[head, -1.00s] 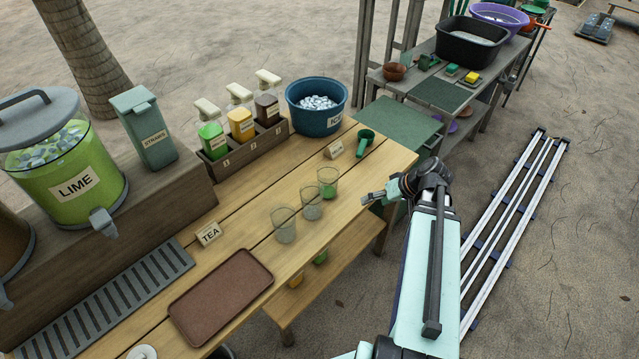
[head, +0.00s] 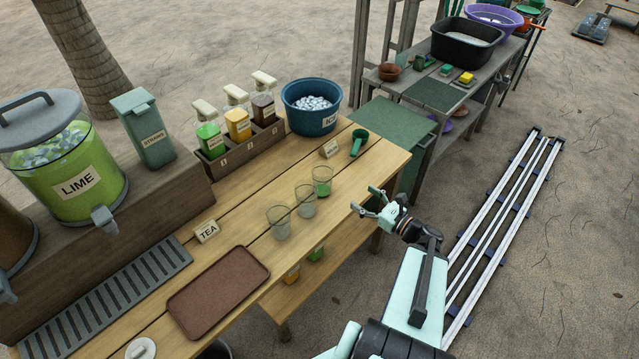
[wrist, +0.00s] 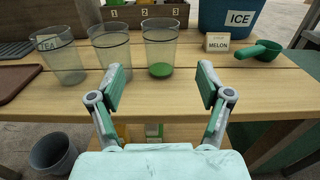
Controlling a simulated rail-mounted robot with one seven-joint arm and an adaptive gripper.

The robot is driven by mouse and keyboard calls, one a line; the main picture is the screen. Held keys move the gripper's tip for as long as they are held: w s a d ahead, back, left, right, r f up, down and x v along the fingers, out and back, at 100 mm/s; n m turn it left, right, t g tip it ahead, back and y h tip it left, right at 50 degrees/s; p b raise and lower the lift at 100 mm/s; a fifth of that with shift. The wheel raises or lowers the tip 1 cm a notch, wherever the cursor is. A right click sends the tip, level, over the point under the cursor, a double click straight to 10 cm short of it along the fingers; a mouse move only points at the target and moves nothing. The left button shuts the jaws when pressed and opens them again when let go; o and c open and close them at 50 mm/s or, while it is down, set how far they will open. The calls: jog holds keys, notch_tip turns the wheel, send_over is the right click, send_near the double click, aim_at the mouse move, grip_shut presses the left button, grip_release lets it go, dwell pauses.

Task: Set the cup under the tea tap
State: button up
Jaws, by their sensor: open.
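Three clear cups stand upright in a row on the wooden table: a near cup (head: 279,223), a middle cup (head: 306,202) and a far cup (head: 322,182) with green stuff at its bottom. In the wrist view the near cup (wrist: 59,62) is left, the middle cup (wrist: 116,48) centre-left and the green-bottomed cup (wrist: 161,50) straight ahead between the fingers. My gripper (head: 364,200) is open and empty off the table's right edge, apart from the cups; its spread fingers (wrist: 162,86) show in the wrist view. A tap (head: 6,290) on the brown dispenser is partly cut off at the left edge.
A TEA sign (head: 206,231), a brown tray (head: 219,290) and a slotted drip grate (head: 120,290) lie left of the cups. The lime dispenser (head: 75,182) stands behind. A MELON sign (wrist: 218,42), green scoop (wrist: 262,50) and ice tub (head: 312,108) are beyond the cups.

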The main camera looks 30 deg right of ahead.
jog(key=w, duration=0.1)
jog(key=b, duration=0.5)
send_near(323, 170)
notch_tip(323, 170, up, 3)
jog(key=w+a, duration=0.1)
jog(key=a, duration=0.2)
jog(key=shift+p+x, duration=1.1)
jog(key=shift+x, duration=2)
jog(key=shift+d, duration=0.1)
jog(key=c, duration=1.1)
jog(key=shift+o, duration=0.2)
jog(key=shift+r, duration=0.15)
